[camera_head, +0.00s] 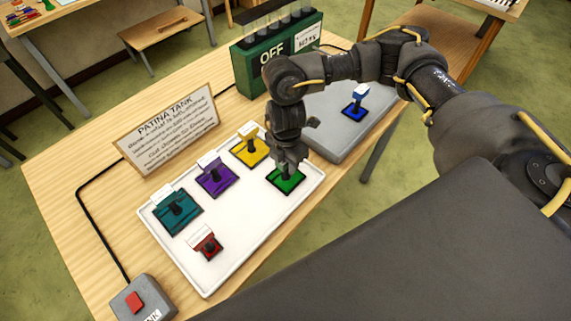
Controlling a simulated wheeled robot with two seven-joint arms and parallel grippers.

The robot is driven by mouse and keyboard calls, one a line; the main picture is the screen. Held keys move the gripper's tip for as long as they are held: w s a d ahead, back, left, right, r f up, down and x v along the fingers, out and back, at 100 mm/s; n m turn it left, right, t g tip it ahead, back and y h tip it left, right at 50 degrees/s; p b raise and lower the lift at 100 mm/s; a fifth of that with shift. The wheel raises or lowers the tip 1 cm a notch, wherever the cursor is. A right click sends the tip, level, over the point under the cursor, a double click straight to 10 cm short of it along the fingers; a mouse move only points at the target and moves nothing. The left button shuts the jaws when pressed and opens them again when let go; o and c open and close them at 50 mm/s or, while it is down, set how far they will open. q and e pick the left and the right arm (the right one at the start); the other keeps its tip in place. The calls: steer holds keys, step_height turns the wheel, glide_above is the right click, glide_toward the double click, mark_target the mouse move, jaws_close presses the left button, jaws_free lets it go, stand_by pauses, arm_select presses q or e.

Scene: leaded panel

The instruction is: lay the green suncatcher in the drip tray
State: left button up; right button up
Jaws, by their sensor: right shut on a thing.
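The green suncatcher (285,185) is a small green square with a dark upright grip, at the right end of the white tray (238,240). My right gripper (290,163) points down over it and is shut on its grip; the fingertips partly hide it. I cannot tell whether the square touches the tray. A grey tray (333,147) stands to the right, behind my right arm, with a blue suncatcher (354,110) on it. No label shows which tray is the drip tray. My left gripper is not in view.
The white tray also holds yellow (250,152), purple (216,180), teal (177,213) and red (208,246) suncatchers. A "Patina Tank" sign (167,130) and a green box marked OFF (280,55) stand behind. A red-button box (142,301) is at front left.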

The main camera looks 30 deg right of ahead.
steer(key=shift+f, duration=0.15)
steer(key=o, duration=1.1)
steer(key=shift+r, duration=0.35)
step_height(320, 180, up, 12)
steer(key=shift+f+b, duration=0.2)
steer(key=shift+b, duration=1)
